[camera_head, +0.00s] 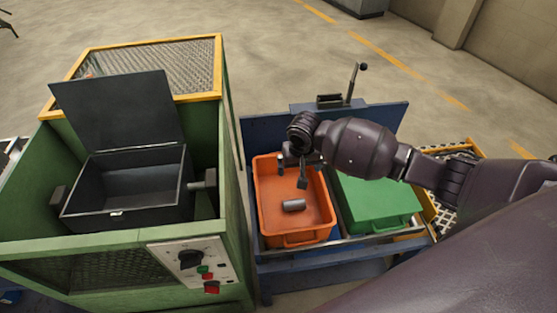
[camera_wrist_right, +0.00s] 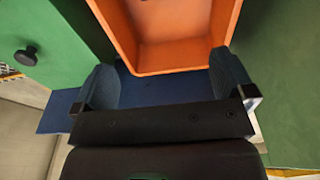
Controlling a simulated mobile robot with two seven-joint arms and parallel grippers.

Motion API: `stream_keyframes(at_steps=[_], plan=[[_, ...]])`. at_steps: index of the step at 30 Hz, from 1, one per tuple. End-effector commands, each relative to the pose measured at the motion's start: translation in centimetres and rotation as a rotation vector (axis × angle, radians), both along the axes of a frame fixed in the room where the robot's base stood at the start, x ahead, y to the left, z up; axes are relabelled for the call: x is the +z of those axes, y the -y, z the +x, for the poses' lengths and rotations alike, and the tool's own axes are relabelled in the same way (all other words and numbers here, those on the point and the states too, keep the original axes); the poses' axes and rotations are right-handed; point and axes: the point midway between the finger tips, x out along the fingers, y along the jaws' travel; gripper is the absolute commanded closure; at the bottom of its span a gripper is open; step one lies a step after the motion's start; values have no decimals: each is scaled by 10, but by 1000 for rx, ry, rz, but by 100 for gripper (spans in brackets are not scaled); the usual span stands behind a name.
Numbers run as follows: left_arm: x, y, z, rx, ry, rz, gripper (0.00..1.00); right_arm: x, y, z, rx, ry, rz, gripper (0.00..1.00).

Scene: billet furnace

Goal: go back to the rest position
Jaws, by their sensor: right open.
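My right gripper (camera_head: 293,168) is pointing down above the back part of the orange bin (camera_head: 262,212), its arm reaching in from the right. In the right wrist view its two fingers (camera_wrist_right: 165,80) are spread wide with nothing between them. The orange bin (camera_wrist_right: 128,35) shows ahead of the fingers there. A grey metal cylinder (camera_head: 293,205) lies on its side in the orange bin, apart from the gripper. My left gripper is in neither view.
A green furnace machine (camera_head: 115,247) stands at left, its dark chamber (camera_head: 140,186) open and empty-looking beneath a raised lid (camera_head: 120,108). A closed green box (camera_head: 375,203) sits right of the orange bin on the blue bench (camera_head: 268,265). Open floor lies behind.

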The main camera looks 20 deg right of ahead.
Motion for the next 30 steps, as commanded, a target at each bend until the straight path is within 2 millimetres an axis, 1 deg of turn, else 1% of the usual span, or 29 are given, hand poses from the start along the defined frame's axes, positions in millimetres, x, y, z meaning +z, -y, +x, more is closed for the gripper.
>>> stream_keyframes(at_steps=[5, 8, 11, 14, 15, 18, 21, 23, 26, 29, 30], plan=[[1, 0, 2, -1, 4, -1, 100, 0, 0, 0, 3, 0, 0, 0], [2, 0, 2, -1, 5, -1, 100, 0, -1, 1, 38, 6, 1, 0], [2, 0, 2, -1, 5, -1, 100, 2, -6, 12, 135, 76, 13, 0], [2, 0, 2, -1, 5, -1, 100, 16, -16, 32, 273, 214, 14, 0], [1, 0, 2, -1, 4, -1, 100, 24, -21, 42, 326, 280, 13, 0], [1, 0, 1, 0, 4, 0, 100, 46, -40, 60, 445, 438, 16, 0], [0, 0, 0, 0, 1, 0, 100, 59, -56, 66, 540, 578, 17, 0], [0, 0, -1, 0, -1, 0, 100, 66, -66, 65, 590, 662, 16, 0], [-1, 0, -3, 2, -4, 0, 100, 71, -78, 57, 653, 798, 9, 0], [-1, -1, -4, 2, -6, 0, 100, 74, -83, 43, 686, 914, -7, 0], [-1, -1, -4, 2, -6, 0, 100, 74, -84, 36, 692, 956, -17, 0]])
